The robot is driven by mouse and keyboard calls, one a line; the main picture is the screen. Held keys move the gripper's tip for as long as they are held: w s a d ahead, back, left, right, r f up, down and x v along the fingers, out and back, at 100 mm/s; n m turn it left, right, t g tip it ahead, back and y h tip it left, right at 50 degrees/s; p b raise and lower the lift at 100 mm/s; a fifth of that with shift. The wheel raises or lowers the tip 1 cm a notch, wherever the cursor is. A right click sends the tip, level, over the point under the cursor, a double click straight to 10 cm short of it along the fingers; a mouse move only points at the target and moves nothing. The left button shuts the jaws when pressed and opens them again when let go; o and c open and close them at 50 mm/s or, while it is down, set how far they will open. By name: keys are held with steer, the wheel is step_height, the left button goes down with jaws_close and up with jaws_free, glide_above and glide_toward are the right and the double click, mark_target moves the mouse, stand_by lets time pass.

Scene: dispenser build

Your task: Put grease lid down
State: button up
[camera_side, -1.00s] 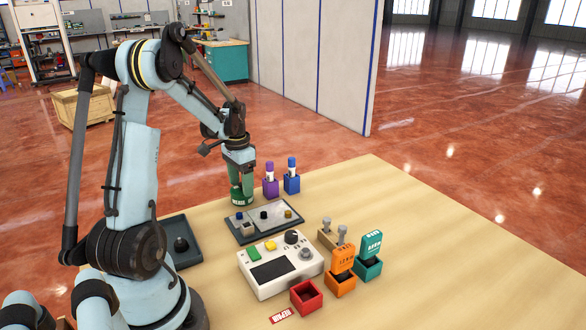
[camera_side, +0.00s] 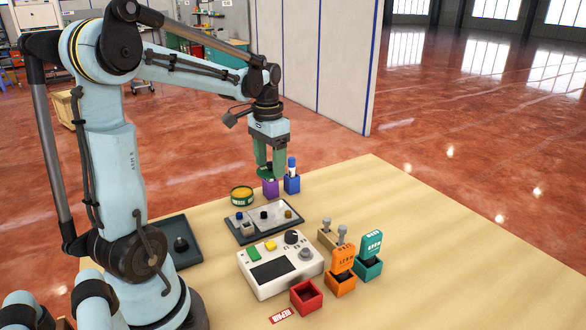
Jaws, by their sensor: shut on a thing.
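The grease tin (camera_side: 242,196) stands at the back left of the table, a short green can with its top open and yellow grease showing. My gripper (camera_side: 270,172) is up and to the right of the tin, in front of the purple holder in this view. It is shut on the dark green grease lid (camera_side: 266,175), which looks held above the table. The lid is small and partly covered by the fingers, so its exact tilt is hard to tell.
The purple holder (camera_side: 270,188) is just below my gripper in the picture, and the blue holder (camera_side: 292,184) with its blue-capped tube stands beside it. A dark tray (camera_side: 240,236) with small parts lies in front. The table's right side is clear.

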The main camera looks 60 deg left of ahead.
steer(key=w+d+f, duration=0.1)
steer(key=w+d, duration=0.7)
steer(key=d, duration=0.2)
steer(key=shift+d+f, duration=0.35)
steer(key=d, duration=0.1)
steer(key=w+d, duration=0.1)
steer(key=d, duration=0.1)
steer(key=shift+w+d+f, duration=0.15)
steer(key=shift+w+f, duration=0.15)
steer(key=shift+w, duration=0.1)
jaws_close()
steer(key=a+f+n+h, duration=0.1)
steer(key=a+f, duration=0.1)
steer(key=a, duration=0.1)
steer(key=w+a+f+n+t+h, duration=0.1)
steer(key=a+f+n, duration=0.1)
steer(key=a, duration=0.2)
steer(key=w+a+f+n, duration=0.1)
steer(key=a+f, duration=0.1)
steer(key=a, duration=0.2)
steer(key=shift+a+t+h, duration=0.1)
steer(key=shift+t+h, duration=0.2)
steer(key=shift+h, duration=0.1)
steer(key=shift+f, duration=2.1)
